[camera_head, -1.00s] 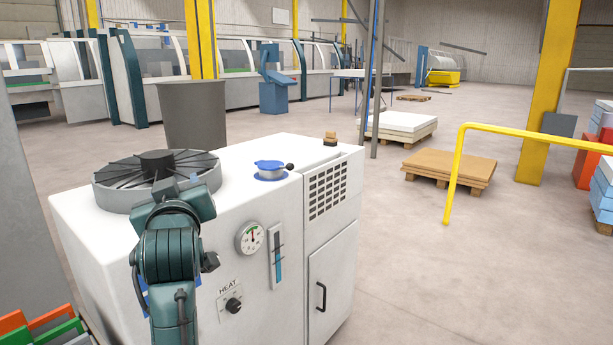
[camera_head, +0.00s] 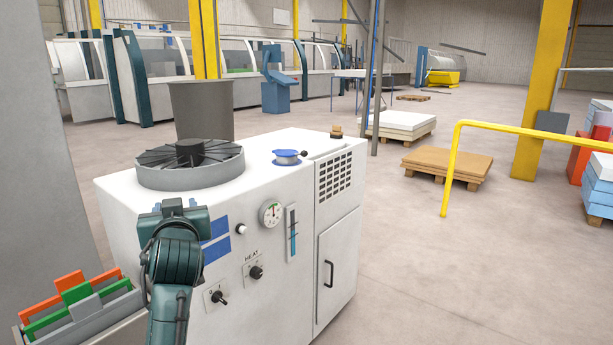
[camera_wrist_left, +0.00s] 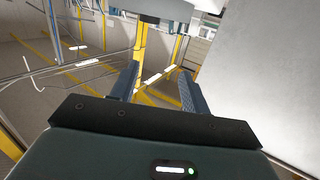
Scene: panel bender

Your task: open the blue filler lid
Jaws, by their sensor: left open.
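The blue filler lid (camera_head: 286,153) lies flat on a short white neck on top of the white machine cabinet (camera_head: 330,225). A blue ring shows at the foot of the neck, and a small black knob (camera_head: 304,153) sits at the lid's right side. My left arm rises in front of the cabinet's left front, left of and below the lid, apart from it. My right gripper is not in view.
A round grey fan housing (camera_head: 190,165) stands on the cabinet top, left of the lid. A gauge (camera_head: 270,214) and knobs are on the front. A bin of coloured pieces (camera_head: 80,305) is at lower left. A yellow rail (camera_head: 450,165) and open floor are at right.

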